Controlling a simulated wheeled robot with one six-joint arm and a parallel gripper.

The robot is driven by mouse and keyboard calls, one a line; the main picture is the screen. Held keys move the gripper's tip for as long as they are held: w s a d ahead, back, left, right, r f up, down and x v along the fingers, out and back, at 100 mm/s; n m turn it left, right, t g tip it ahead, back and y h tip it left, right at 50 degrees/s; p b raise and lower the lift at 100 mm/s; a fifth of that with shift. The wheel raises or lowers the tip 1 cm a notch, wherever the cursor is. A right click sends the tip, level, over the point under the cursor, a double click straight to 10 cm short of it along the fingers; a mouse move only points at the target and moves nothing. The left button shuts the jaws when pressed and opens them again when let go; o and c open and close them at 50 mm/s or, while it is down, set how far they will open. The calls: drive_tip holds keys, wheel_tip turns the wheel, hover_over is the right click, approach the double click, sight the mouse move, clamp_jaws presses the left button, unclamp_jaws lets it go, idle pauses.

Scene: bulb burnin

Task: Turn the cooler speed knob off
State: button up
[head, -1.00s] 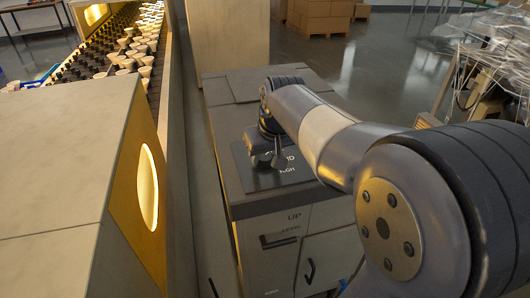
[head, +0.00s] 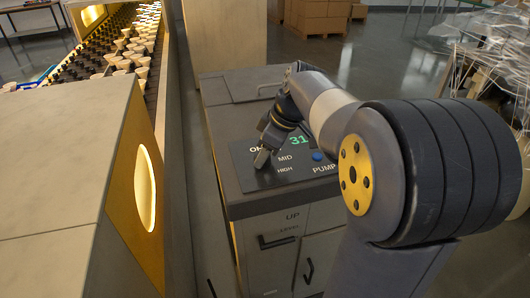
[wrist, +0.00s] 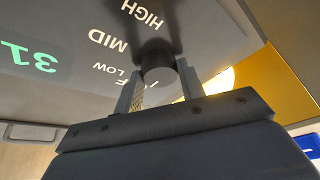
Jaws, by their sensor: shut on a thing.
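The cooler's speed knob (wrist: 158,70) is a dark round knob on the grey control panel, seen in the wrist view between my two fingers. My gripper (wrist: 159,88) is shut on it, one finger on each side. In the head view my gripper (head: 264,157) is tilted down at the left of the panel (head: 255,185) and hides most of the knob. The words OFF, LOW, MID and HIGH are printed beside it; OFF and LOW are partly covered. I cannot tell which mark the knob points to.
A green readout (head: 299,140) shows 31, above a blue button (head: 317,156) marked PUMP. The cabinet (head: 290,240) has dark handles on its front. A conveyor of bulbs (head: 120,65) runs at the left behind a pale housing (head: 60,190). Boxes stand at the back.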

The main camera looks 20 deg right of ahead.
drive_tip(key=shift+n, duration=0.4)
drive_tip(key=o, duration=1)
drive_tip(key=v, duration=1)
drive_tip(key=shift+w+d+r, duration=0.1)
drive_tip(key=shift+d+r, duration=0.1)
drive_tip(key=shift+r, duration=0.2)
